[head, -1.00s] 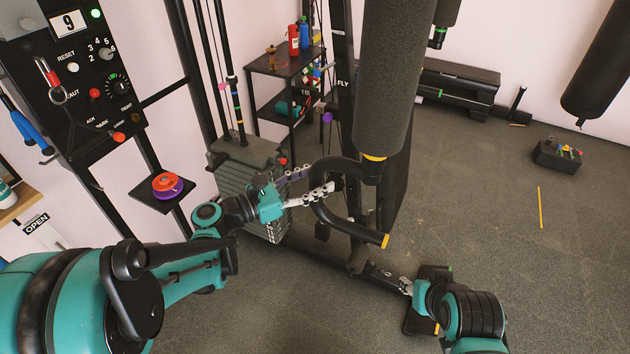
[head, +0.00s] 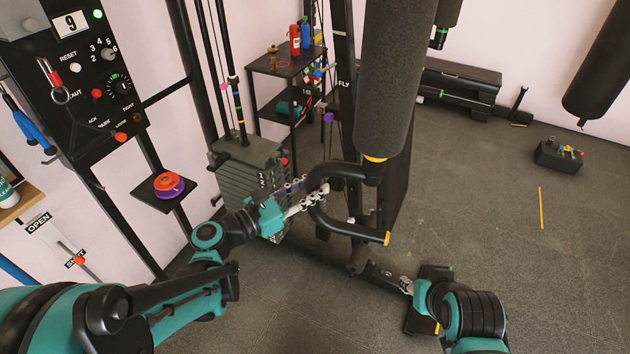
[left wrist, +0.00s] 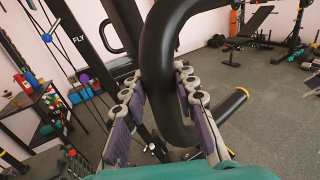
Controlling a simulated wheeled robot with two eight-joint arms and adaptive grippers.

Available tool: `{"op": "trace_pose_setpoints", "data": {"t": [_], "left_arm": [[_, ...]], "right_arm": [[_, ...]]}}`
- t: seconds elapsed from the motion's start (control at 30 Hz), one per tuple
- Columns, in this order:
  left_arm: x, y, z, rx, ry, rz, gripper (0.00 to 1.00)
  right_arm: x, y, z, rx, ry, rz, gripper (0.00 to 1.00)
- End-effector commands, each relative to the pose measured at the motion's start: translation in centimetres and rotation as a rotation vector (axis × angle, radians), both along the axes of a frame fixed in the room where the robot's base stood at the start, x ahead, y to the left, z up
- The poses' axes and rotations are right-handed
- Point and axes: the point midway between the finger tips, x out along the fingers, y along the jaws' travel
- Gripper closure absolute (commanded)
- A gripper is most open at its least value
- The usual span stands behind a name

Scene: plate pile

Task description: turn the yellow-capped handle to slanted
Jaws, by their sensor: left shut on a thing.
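The yellow-capped handle (head: 350,229) is a black bent bar below the dark padded column. Its yellow cap (head: 387,238) points to the lower right. My left gripper (head: 312,195) is shut on the handle's left bend. In the left wrist view the black handle (left wrist: 160,60) passes between the two jointed fingers, and its yellow-ringed end shows at the right. My right gripper (head: 405,285) is low at centre right, near the dark floor beam and away from the handle; its fingers are too small to read.
The padded column (head: 385,80) hangs just above the handle. A grey weight stack (head: 240,170) stands behind my left gripper. A control panel (head: 80,80) and a small shelf with a red and purple spool (head: 168,185) are at left. The floor at right is mostly open.

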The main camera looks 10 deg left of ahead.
Motion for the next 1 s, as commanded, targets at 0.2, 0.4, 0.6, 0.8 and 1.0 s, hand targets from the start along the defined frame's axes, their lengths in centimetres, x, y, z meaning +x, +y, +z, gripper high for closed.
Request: {"op": "trace_pose_setpoints", "data": {"t": [0.2,0.4,0.6,0.8,1.0], "left_arm": [[-2.5,0.1,0.1,0.001,-0.001,-0.004,1.00],[-4.8,-0.4,0.0,0.001,0.000,0.128,1.00],[-6.1,-0.5,0.0,0.001,0.000,0.129,1.00],[-7.0,-0.8,0.0,0.002,-0.001,0.129,1.00],[-7.5,-1.0,-0.1,0.003,0.000,0.129,1.00]], "right_arm": [[0.0,0.0,0.4,0.000,0.000,0.000,0.60],[0.0,0.0,0.9,0.000,0.000,0.000,0.60],[0.0,0.0,1.2,0.000,0.000,0.000,0.60],[0.0,0.0,1.4,0.000,0.000,0.000,0.60],[0.0,0.0,1.4,0.000,0.000,0.000,0.60]]}}
